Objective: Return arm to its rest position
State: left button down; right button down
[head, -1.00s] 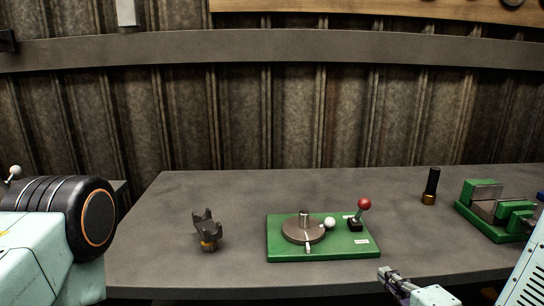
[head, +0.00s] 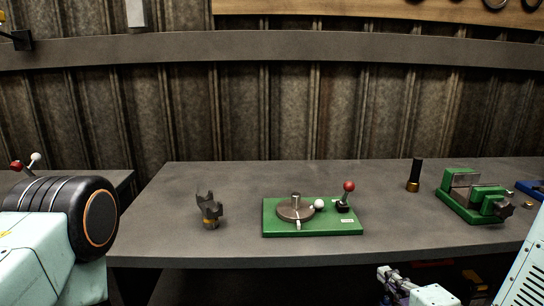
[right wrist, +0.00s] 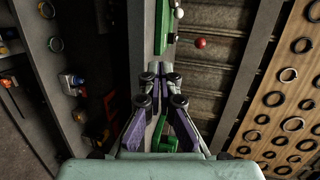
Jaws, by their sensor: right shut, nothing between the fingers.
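My right gripper (head: 386,274) is at the lower edge of the head view, in front of the bench's front edge and apart from the objects on it. In the right wrist view its fingers (right wrist: 160,76) are together with nothing held. My right arm comes in from the lower right corner. A large part of my left arm fills the left side of the head view, but its gripper does not show.
The grey bench (head: 150,215) carries a dark forked part (head: 209,208), a green base (head: 330,228) with a red-knobbed lever (head: 348,187), a black cylinder (head: 416,173) with a brass foot and a green vise (head: 478,196). A wooden board with rings (right wrist: 285,100) is behind.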

jog(key=s+f+n+g+h, duration=0.2)
jog(key=s+f+n+g, duration=0.6)
jog(key=s+f+n, duration=0.5)
pick_arm(q)
jog(key=shift+s, duration=0.3)
pick_arm(e)
jog(key=s+f+n+g, duration=0.1)
jog(key=s+f+g, duration=0.2)
jog(key=s+f, duration=0.3)
jog(key=s+f+n+g, duration=0.1)
jog(key=s+f+g, duration=0.3)
jog(key=s+f, duration=0.3)
jog(key=s+d, duration=0.1)
jog(key=s, duration=0.4)
jog(key=shift+f+h, duration=0.15)
jog(key=shift+h, duration=0.25)
pick_arm(q)
jog(key=shift+d, duration=0.1)
jog(key=shift+s, duration=0.15)
